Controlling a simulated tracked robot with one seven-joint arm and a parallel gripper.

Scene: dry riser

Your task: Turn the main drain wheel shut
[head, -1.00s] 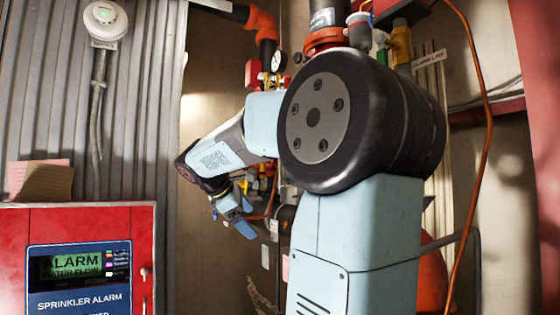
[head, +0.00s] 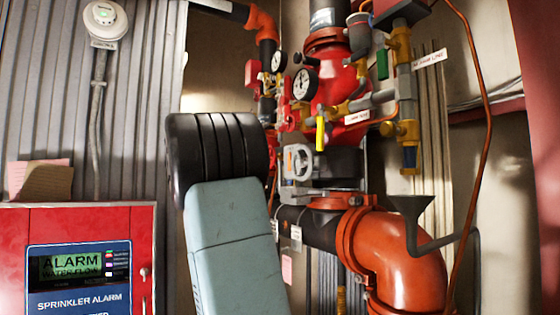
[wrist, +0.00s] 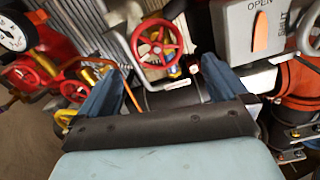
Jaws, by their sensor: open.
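In the wrist view a red spoked handwheel (wrist: 157,43) stands just beyond and between the fingertips of my gripper (wrist: 161,66). The two blue fingers are wide apart, with nothing between them that I can see held. A second red handwheel (wrist: 30,76) is at the left of the wrist view. I cannot read a label that tells which wheel is the main drain. In the head view my gripper is hidden behind my own arm.
A grey box marked OPEN with an orange pointer (wrist: 261,32) is right of the fingers. A pressure gauge (wrist: 14,32) is at upper left. In the head view, a grey handwheel (head: 298,162), an orange pipe elbow (head: 400,262) and a grey funnel (head: 410,208) stand right of my arm.

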